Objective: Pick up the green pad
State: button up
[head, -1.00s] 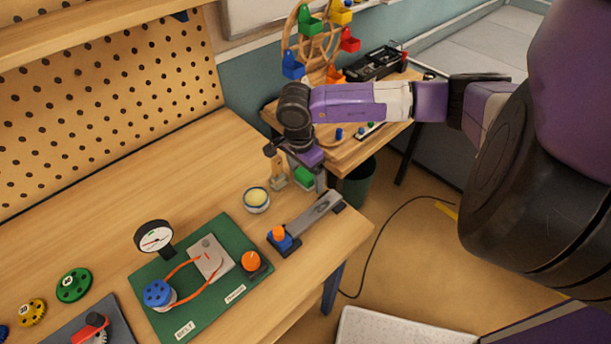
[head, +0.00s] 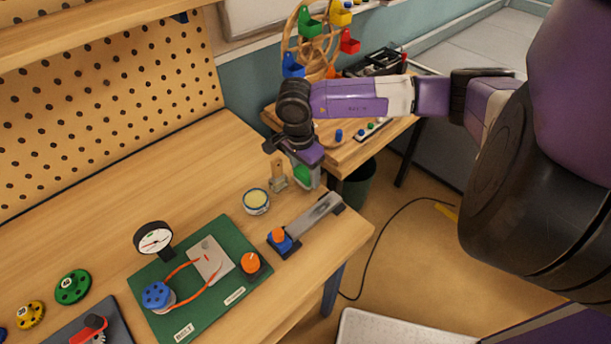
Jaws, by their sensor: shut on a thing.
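The green pad (head: 302,174) is at my gripper (head: 297,180), near the far right corner of the workbench. My gripper is shut on the green pad, with a finger on its right side in front of part of it. The pad's underside is hard to make out, and it appears a little above the bench top. A small wooden block (head: 278,177) stands upright just left of the pad.
A round tin (head: 256,201) and a metal strip with a blue and orange end (head: 316,213) are close by. A side table (head: 345,155) stands behind. The bench's left middle is clear.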

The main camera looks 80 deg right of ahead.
aim_at(305, 171)
notch_tip(305, 171, up, 19)
jog(key=b, duration=0.3)
jog(key=shift+f, duration=0.2)
